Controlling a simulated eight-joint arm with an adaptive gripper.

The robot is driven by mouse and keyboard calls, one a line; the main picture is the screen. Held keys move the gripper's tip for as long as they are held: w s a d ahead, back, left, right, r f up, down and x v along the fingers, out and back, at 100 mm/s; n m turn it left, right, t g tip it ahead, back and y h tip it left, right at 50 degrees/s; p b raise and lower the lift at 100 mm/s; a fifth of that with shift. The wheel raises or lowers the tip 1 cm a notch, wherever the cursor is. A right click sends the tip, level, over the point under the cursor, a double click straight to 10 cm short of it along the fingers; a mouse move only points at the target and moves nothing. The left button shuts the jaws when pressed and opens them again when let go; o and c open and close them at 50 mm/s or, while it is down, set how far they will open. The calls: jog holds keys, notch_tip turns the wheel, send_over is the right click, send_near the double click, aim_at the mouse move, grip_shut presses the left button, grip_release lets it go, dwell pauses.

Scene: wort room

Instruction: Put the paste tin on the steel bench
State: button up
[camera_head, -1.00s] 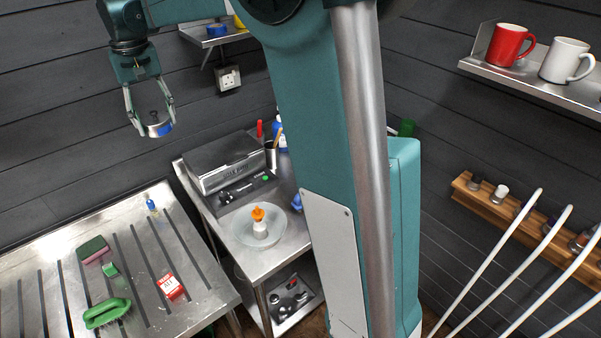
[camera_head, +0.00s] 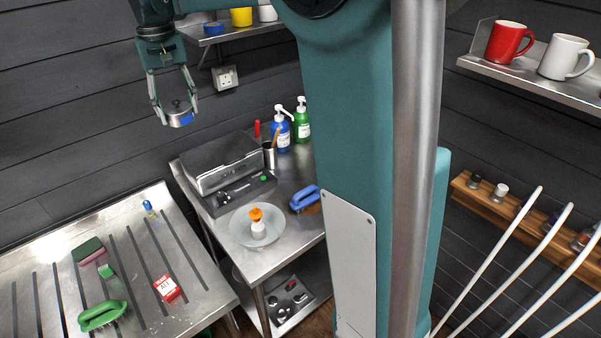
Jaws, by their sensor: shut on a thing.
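My arm hides the right side of the bench.
Blue and green pump bottles (camera_head: 280,134) and a cup with tools (camera_head: 269,158) stand at the bench's back. A slotted steel drainer (camera_head: 195,275) at left holds a sponge, a green brush and a red box (camera_head: 167,288). Bare bench surface shows around the dish.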

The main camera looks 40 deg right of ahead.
jog(key=shift+s+d+f+m, duration=0.2)
jog(key=shift+d+f+m, duration=0.25)
jog(key=shift+d+m, duration=0.2)
jog(key=s+d+f+m+p, duration=0.25)
jog(key=d+m, duration=0.25)
jog(key=d, duration=0.6)
jog(key=s+d+f+m+p, duration=0.2)
jog(key=d+f+m, duration=0.25)
jog(key=d, duration=0.55)
jog(key=s+d+f+m+p, duration=0.25)
jog(key=d+m, duration=0.35)
jog(key=d, duration=0.5)
jog(key=s+d+f+m+p, duration=0.2)
jog(key=s+d+f+m, duration=0.4)
jog(key=s+m, duration=0.2)
jog(key=s+d+f+m+p, duration=0.3)
jog(key=s+d+f+m, duration=0.3)
jog(key=s+m, duration=0.3)
jog(key=shift+s+d+f, duration=0.3)
jog(key=shift+s+f, duration=0.05)
jog(key=shift+f, duration=0.4)
